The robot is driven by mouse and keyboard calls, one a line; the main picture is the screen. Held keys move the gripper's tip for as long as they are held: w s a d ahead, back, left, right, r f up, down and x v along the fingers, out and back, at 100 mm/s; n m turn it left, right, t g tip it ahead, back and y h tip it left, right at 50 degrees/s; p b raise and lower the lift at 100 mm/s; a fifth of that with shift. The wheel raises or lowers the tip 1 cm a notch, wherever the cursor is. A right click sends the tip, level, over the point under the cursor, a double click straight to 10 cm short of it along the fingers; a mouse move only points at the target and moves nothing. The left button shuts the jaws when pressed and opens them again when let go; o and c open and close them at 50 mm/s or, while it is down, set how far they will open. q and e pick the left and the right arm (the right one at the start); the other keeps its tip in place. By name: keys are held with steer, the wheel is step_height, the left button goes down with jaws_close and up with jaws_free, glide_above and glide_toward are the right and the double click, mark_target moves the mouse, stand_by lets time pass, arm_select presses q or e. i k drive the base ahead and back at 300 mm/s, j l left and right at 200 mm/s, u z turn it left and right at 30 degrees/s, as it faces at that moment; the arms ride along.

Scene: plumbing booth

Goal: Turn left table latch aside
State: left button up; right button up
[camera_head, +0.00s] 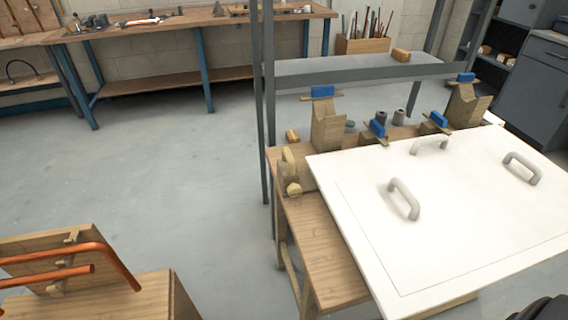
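On the wooden table (328,262) are several blue-topped pieces with small wooden crossbars, which look like latches. A low left one (377,128) and a low right one (439,119) sit just behind the white panel. Another blue piece (323,91) tops the left wooden post, and one (466,77) tops the right post. I cannot tell for sure which one is the left table latch. A pale rounded piece (289,160) with a wooden knob stands at the table's left edge. Neither of my grippers shows in this view.
A large white panel (450,210) with several grey handles covers most of the table. Grey uprights and a shelf (370,72) stand behind it. Orange pipes (110,262) rest on a wooden stand at lower left. The floor (150,180) on the left is clear.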

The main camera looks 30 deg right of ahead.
mark_target(374, 126)
steer(key=z, duration=1.55)
steer(key=l+u, duration=0.2)
steer(key=i, duration=0.05)
